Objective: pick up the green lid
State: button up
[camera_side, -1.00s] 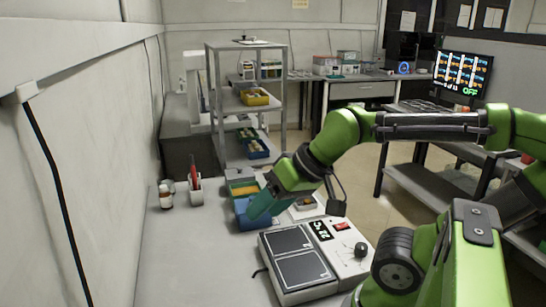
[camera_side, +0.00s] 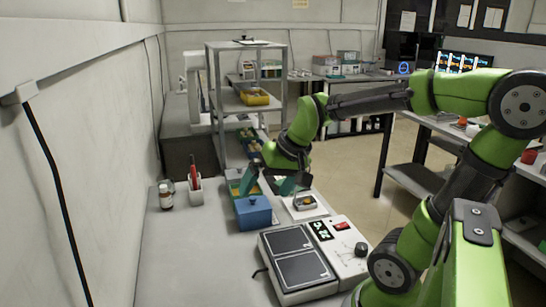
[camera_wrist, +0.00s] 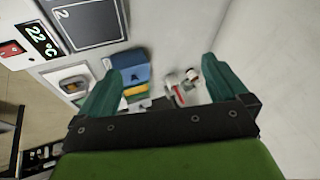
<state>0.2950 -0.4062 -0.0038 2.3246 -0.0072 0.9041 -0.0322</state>
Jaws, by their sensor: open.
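I cannot single out a green lid with certainty in either view. A green bin with yellow inside (camera_side: 236,188) stands on the bench, partly hidden behind my gripper. A blue box (camera_side: 253,213) with a small dark knob on top stands in front of it; the blue box also shows in the wrist view (camera_wrist: 128,72). My gripper (camera_side: 267,189) is open, its teal fingers spread above and behind the blue box. In the wrist view my gripper (camera_wrist: 158,72) has nothing clearly held between its fingers.
A white tray with a small metal item (camera_side: 305,203) lies right of the blue box. A scale-like device (camera_side: 297,263) stands in front. A white cup with red tools (camera_side: 195,188) and a small bottle (camera_side: 166,195) are at left. A shelf rack (camera_side: 245,110) stands behind.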

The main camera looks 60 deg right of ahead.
jog(key=w+d+f+g+h, duration=0.1)
jog(key=w+d+f, duration=0.1)
jog(key=d, duration=1)
jog(key=w+d+f+h, duration=0.1)
jog(key=w+d+f, duration=0.2)
jog(key=d, duration=0.9)
jog(key=w+d+f+g+h, duration=0.1)
jog(key=w+d+f, duration=0.1)
jog(key=d, duration=1.1)
jog(key=shift+n, duration=0.4)
jog(key=x, duration=1)
jog(key=a+x, duration=0.1)
jog(key=x, duration=0.5)
jog(key=shift+w+f, duration=0.1)
jog(key=shift+w, duration=0.15)
jog(key=c, duration=0.8)
